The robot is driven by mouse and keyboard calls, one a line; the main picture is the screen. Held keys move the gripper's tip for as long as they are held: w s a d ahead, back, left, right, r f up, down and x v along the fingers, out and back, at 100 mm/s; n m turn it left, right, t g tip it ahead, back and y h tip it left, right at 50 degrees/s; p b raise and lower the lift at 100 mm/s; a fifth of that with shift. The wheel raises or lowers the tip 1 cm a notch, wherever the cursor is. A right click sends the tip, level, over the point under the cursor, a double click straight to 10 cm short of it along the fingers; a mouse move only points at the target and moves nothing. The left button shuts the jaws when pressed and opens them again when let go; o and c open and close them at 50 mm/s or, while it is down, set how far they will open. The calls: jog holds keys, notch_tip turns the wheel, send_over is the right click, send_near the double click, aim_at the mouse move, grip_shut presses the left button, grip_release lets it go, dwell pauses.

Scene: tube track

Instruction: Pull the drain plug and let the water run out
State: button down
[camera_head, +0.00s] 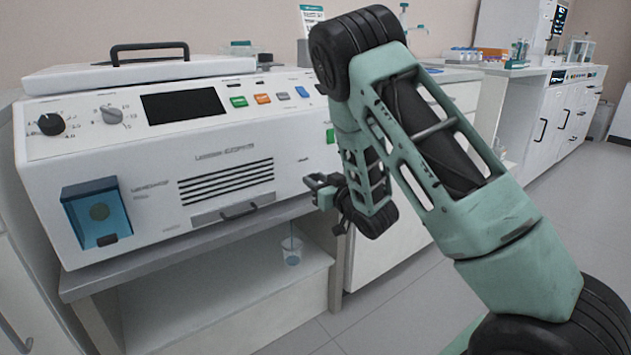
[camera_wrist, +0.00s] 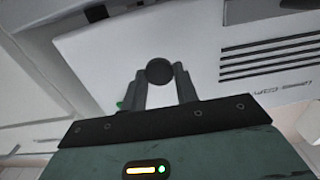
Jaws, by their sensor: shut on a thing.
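My gripper (camera_head: 318,191) is in front of the lower right corner of the white machine (camera_head: 150,165). In the wrist view my gripper (camera_wrist: 159,78) is shut on a dark round plug (camera_wrist: 159,71), with the machine's pale front (camera_wrist: 130,45) behind it. The plug cannot be made out in the head view. A thin vertical line (camera_head: 291,238), a stream or a tube, runs below the bench edge into a small clear cup (camera_head: 292,258) on the lower shelf. I cannot tell where the line starts.
The machine carries knobs, a dark display (camera_head: 184,106), coloured buttons, a vent grille (camera_head: 228,182) and a blue window (camera_head: 97,213). It stands on a grey bench (camera_head: 180,254) over an open shelf (camera_head: 230,300). Clear floor (camera_head: 400,290) lies at right.

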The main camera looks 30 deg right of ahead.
jog(key=c, duration=1.1)
grip_release()
jog(key=shift+s, duration=0.1)
jog(key=shift+s+d+p, duration=0.2)
jog(key=shift+s+p, duration=2.55)
jog(key=shift+s, duration=3.25)
